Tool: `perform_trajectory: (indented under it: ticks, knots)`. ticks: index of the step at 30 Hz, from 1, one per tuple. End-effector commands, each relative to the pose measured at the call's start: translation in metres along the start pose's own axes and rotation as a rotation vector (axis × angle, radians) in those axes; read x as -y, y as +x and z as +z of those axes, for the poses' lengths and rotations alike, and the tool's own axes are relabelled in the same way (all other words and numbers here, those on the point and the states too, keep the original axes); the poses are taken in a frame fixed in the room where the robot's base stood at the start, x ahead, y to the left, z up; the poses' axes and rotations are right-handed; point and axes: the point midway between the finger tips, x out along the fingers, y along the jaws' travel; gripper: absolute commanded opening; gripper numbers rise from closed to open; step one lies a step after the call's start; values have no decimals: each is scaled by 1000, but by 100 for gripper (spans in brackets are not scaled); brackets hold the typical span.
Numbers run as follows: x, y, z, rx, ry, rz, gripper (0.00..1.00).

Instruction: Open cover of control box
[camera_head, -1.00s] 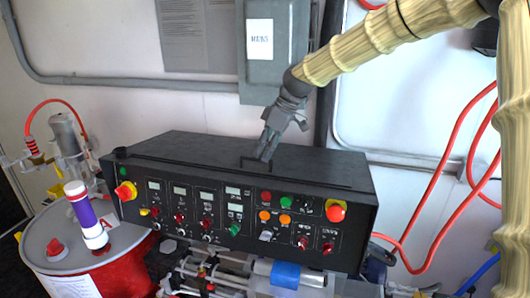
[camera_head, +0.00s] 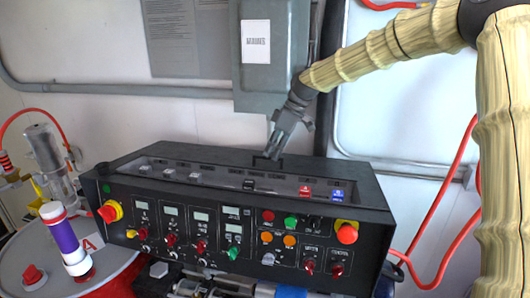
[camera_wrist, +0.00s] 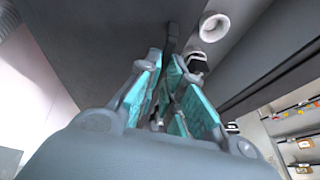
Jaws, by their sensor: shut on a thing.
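The black control box (camera_head: 335,260) stands in front of me, with dials, buttons and small displays on its front. Its dark cover (camera_head: 215,152) lies along the top and has a black handle (camera_head: 266,161). A long opening shows in front of the cover, with a row of switches inside, including a red one (camera_head: 305,191) and a blue one (camera_head: 335,194). My gripper (camera_head: 276,150) comes down from above and is shut on the handle. In the wrist view, the teal-padded fingers (camera_wrist: 172,90) close around the dark handle bar; the exact contact is partly hidden.
A grey wall box (camera_head: 262,75) hangs behind the control box. A red drum (camera_head: 110,286) with a purple and white bottle (camera_head: 66,240) stands at the left. Red hoses (camera_head: 450,190) hang at the right, near my arm.

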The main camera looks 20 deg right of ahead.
Motion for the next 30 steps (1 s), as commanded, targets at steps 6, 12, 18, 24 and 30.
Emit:
perform_trajectory:
  ticks: [6,12,18,24,30]
  knots:
    - [-6,8,1,0,-11,-16,0]
    - [-6,11,-3,1,-19,-21,0]
    - [-5,11,-6,0,-22,-20,30]
    - [-5,9,-6,-1,-21,-18,30]
    - [-6,0,-6,-3,-21,-16,30]
